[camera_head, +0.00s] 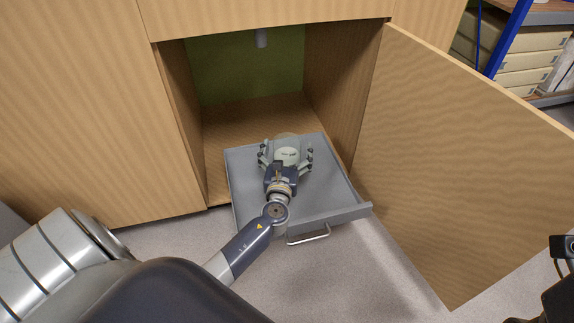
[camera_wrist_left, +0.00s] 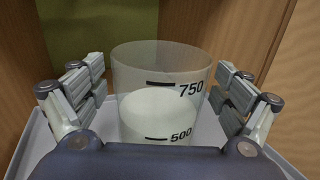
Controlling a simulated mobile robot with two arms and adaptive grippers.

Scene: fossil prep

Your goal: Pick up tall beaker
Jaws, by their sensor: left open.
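The tall beaker (camera_wrist_left: 160,62) is clear, with black 750 and 500 marks and a pale whitish fill or base inside. It stands upright on the pulled-out grey drawer (camera_head: 335,192); in the head view the beaker (camera_head: 287,139) is partly covered by my gripper. My left gripper (camera_head: 286,153) is open, with its fingers on both sides of the beaker. In the left wrist view the fingers (camera_wrist_left: 160,88) show gaps to the glass on each side. The beaker's lower part is hidden by the gripper's palm. Only dark parts at the right edge may belong to my right arm.
The drawer sits in an open wooden cabinet (camera_head: 180,110), whose side walls flank the back of the drawer. The open cabinet door (camera_head: 460,150) stands close on the right. A shelf with boxes (camera_head: 525,60) is at the far right. The floor in front is clear.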

